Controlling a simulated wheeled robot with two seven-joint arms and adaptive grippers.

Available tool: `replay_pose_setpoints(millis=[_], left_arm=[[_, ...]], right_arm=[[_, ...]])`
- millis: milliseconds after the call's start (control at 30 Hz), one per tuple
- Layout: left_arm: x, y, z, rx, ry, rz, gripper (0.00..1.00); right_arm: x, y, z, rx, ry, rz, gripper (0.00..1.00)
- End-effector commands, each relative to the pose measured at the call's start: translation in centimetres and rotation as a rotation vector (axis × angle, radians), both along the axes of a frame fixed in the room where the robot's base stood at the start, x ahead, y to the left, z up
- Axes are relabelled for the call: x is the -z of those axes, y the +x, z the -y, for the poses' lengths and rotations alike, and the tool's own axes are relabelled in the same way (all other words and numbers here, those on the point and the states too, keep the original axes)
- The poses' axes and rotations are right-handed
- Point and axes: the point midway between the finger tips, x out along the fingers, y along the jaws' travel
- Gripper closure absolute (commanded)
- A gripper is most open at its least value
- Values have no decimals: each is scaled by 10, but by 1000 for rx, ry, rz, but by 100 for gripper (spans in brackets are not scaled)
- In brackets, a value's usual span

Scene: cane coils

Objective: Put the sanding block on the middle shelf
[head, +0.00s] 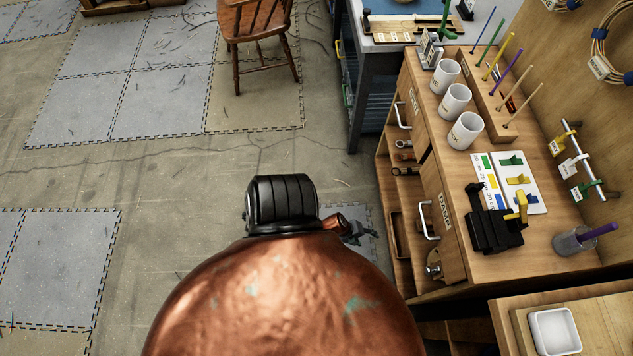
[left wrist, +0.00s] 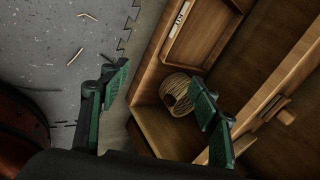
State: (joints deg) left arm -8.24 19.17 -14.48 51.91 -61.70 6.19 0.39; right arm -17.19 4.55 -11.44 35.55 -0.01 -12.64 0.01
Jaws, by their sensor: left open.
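I cannot make out the sanding block in either view. My left gripper (head: 360,231) shows small and partly covered in the head view, low beside the cabinet. The shelving's open side also shows in the head view (head: 384,185); I cannot tell which level the wrist view faces. My right gripper is not in view.
The cabinet top holds white mugs (head: 454,98), a black clamp-like tool (head: 494,230) and a grey cup (head: 574,240). A wooden chair (head: 258,38) stands at the back. A large copper-coloured rounded form covers the lower middle of the head view. Floor to the left is clear.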

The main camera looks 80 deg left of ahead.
Motion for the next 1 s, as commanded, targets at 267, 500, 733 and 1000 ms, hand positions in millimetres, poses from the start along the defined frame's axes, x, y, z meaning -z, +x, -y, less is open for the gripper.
replay_pose_setpoints(millis=[267,500,733,1000], left_arm=[[100,-229,-8,-834,-230,-328,43],[124,-367,33,-1235,-302,-528,43],[126,-394,45,-1317,-316,-570,43],[126,-393,44,-1315,-315,-567,43]], right_arm=[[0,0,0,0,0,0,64],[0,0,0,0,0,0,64],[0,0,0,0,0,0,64],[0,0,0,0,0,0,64]])
